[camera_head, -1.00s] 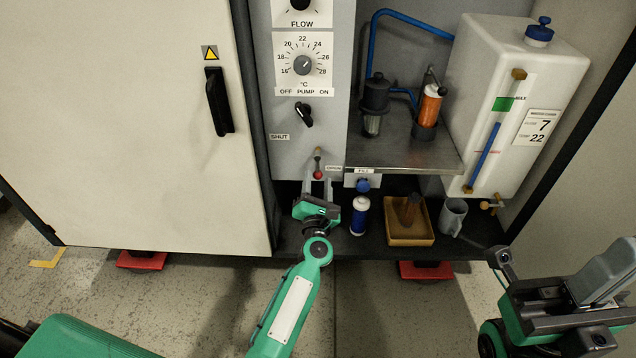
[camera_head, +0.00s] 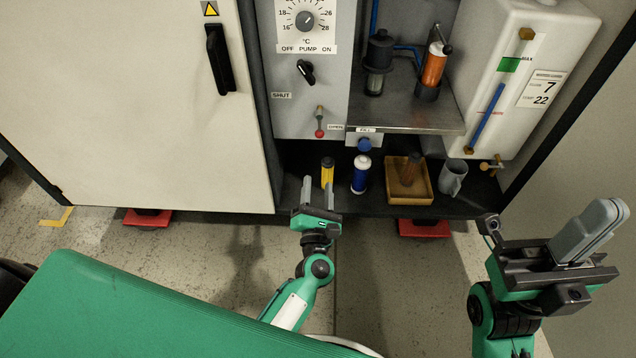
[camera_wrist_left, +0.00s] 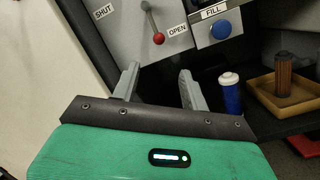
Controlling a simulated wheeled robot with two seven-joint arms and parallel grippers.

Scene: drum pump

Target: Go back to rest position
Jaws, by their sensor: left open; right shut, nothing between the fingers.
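My left gripper (camera_head: 317,196) is open and empty, in front of the lower shelf of the cabinet. Its two fingers also show in the left wrist view (camera_wrist_left: 158,88), apart with nothing between them. The red-knobbed lever (camera_head: 319,122) is beyond the fingertips and apart from them; in the left wrist view the red knob (camera_wrist_left: 158,39) lies next to the OPEN label. My right gripper (camera_head: 588,232) is at the right, shut and empty, with its fingers pointing up and to the right, clear of the cabinet.
On the lower shelf stand a yellow cylinder (camera_head: 327,172), a blue-and-white bottle (camera_head: 361,176), a tan tray (camera_head: 420,194) holding a brown cylinder, and a grey mug (camera_head: 453,177). A white tank (camera_head: 530,60) stands above right. Open floor (camera_head: 400,290) lies in front of the cabinet.

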